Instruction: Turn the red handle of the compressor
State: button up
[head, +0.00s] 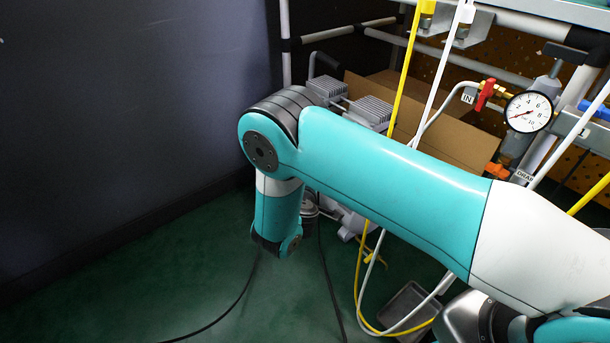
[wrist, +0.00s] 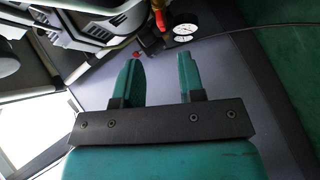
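My gripper (wrist: 159,60) is open and empty in the wrist view, with its two green fingers well apart. A red handle (wrist: 159,20) shows beyond the fingertips, beside two small round gauges and apart from the gripper. A small red knob (wrist: 136,54) shows near the left fingertip; I cannot tell which red part is the compressor's handle. The grey compressor (head: 370,108) stands in the head view, partly hidden behind my arm. Its red handle is not visible there, and my gripper is hidden as well.
A rack on the right carries a large pressure gauge (head: 528,112), another red valve handle (head: 486,94) by the IN label, and an orange one (head: 495,171). Yellow and white hoses (head: 404,90) hang before the compressor. A cardboard box (head: 430,120) stands behind. Green floor at left is mostly clear.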

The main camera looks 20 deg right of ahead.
jog(key=b+x, duration=0.3)
jog(key=x, duration=0.5)
jog(key=shift+w, duration=0.3)
jog(key=shift+d+f, duration=0.1)
jog(key=shift+d, duration=0.05)
grip_shut()
